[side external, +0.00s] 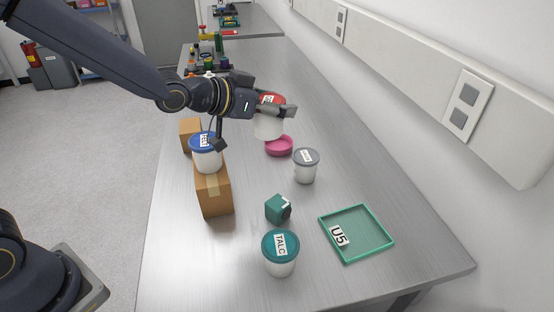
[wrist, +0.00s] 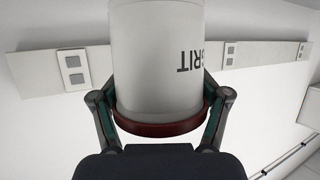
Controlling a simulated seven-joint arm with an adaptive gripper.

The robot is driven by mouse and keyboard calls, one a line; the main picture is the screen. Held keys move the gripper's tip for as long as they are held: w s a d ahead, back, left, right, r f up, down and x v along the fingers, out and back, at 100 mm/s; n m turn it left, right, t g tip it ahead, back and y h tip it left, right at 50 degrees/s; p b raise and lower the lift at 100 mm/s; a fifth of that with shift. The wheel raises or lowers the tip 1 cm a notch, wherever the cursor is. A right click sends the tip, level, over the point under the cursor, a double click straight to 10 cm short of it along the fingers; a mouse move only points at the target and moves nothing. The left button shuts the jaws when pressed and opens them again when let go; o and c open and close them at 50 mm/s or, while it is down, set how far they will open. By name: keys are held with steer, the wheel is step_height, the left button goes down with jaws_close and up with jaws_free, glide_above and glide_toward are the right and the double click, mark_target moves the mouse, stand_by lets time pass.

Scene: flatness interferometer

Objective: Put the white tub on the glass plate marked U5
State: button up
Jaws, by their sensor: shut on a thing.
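My gripper (side external: 274,107) is shut on a white tub (side external: 267,128) with a red lid, held upright above the bench. In the wrist view the tub (wrist: 155,60) fills the middle between the fingers, with lettering that looks like GRIT upside down and the red rim nearest the gripper. The plate marked U5 (side external: 375,249) lies at the front right of the bench. It looks like a shallow square tray with a green rim, and nothing stands on it. The held tub is behind and to the left of it, apart from it.
A pink dish (side external: 281,147) and a grey-lidded tub (side external: 305,170) stand near the held tub. A teal-lidded tub marked TALC (side external: 280,262) and a small green block (side external: 276,209) are left of the plate. A blue-lidded tub (side external: 207,157) is by cardboard boxes (side external: 215,195).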

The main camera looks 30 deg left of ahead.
steer(key=s+d+m+g+h, duration=0.2)
steer(key=s+d, duration=0.3)
steer(key=d, duration=0.3)
steer(key=s+d+m+g+h, duration=0.1)
steer(key=s+d+m+h, duration=0.15)
steer(key=s+d, duration=0.4)
glide_above(366, 227)
steer(key=f, duration=1.4)
steer(key=shift+s+a+f, duration=0.15)
steer(key=shift+s+f, duration=0.05)
steer(key=shift+w+f, duration=0.15)
steer(key=shift+f, duration=0.75)
steer(key=shift+w+f, duration=0.1)
steer(key=shift+f, duration=0.8)
steer(key=shift+f, duration=0.15)
steer(key=o, duration=1.4)
